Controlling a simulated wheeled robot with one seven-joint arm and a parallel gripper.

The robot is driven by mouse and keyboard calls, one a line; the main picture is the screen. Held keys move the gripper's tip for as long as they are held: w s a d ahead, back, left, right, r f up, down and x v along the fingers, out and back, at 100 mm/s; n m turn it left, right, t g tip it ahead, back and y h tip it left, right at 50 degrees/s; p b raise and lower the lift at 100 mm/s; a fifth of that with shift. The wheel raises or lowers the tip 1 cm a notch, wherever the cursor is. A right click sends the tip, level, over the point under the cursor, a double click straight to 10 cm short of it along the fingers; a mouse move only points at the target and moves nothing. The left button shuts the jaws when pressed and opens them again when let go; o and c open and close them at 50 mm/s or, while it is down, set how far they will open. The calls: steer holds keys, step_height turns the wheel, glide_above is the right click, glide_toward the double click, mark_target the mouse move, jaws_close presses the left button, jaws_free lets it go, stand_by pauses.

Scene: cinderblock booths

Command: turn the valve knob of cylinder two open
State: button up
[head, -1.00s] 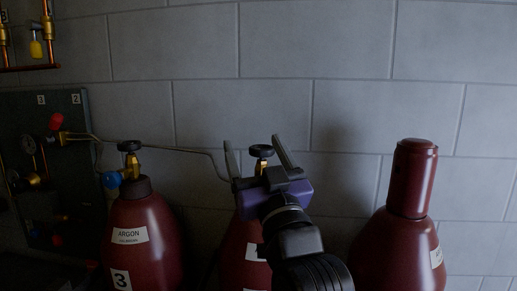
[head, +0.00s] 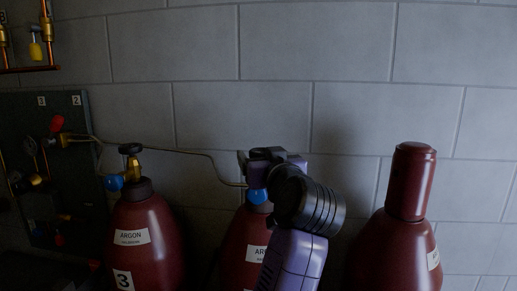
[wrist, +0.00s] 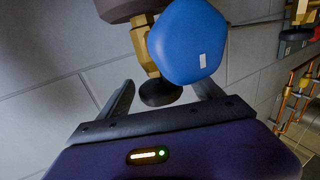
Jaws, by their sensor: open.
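The middle maroon argon cylinder (head: 240,246) has its number hidden behind my arm; its place and the line from the panel fit cylinder two. Its black valve knob (wrist: 160,93) shows in the wrist view, on a brass valve stem (wrist: 142,45) beside a blue round fitting (wrist: 187,41). My gripper (head: 262,158) is at the top of this valve in the head view and hides most of it. In the wrist view my gripper (wrist: 164,86) is open, with one finger on each side of the knob. I cannot tell whether either finger touches it.
Argon cylinder 3 (head: 145,240) with its own valve stands to the left, and a capped maroon cylinder (head: 395,248) to the right. A thin metal line (head: 180,151) runs from the dark valve panel (head: 75,125) to the middle cylinder. A block wall (head: 350,110) is close behind.

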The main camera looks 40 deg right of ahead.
mark_target(259, 152)
steer(key=shift+p+x, duration=0.35)
steer(key=shift+x, duration=1.2)
steer(key=shift+c, duration=0.2)
steer(key=c, duration=1.3)
steer(key=shift+d, duration=0.1)
